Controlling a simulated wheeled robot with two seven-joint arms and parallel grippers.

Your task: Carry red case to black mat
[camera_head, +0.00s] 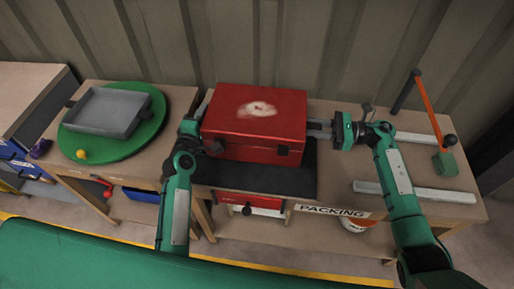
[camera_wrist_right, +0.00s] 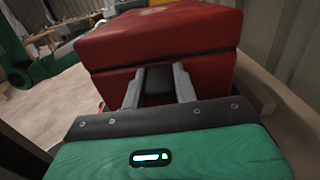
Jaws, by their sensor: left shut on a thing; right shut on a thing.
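The red case (camera_head: 254,120) is closed, with a pale worn patch on its lid. It is at the black mat (camera_head: 265,180) on the workbench, over the mat's rear part; I cannot tell whether it touches the mat. My left gripper (camera_head: 203,142) is at the case's left end, shut on it, its fingertips mostly hidden. My right gripper (camera_head: 318,128) is shut on the case's right end. In the right wrist view, its two fingers (camera_wrist_right: 158,88) close on a dark handle on the side of the red case (camera_wrist_right: 155,45).
A green round board (camera_head: 150,139) with a grey tray (camera_head: 108,112) and a yellow ball (camera_head: 82,154) is on the left bench. A green tool with an orange lever (camera_head: 430,115) and pale bars (camera_head: 415,191) occupy the right side. A corrugated wall stands behind.

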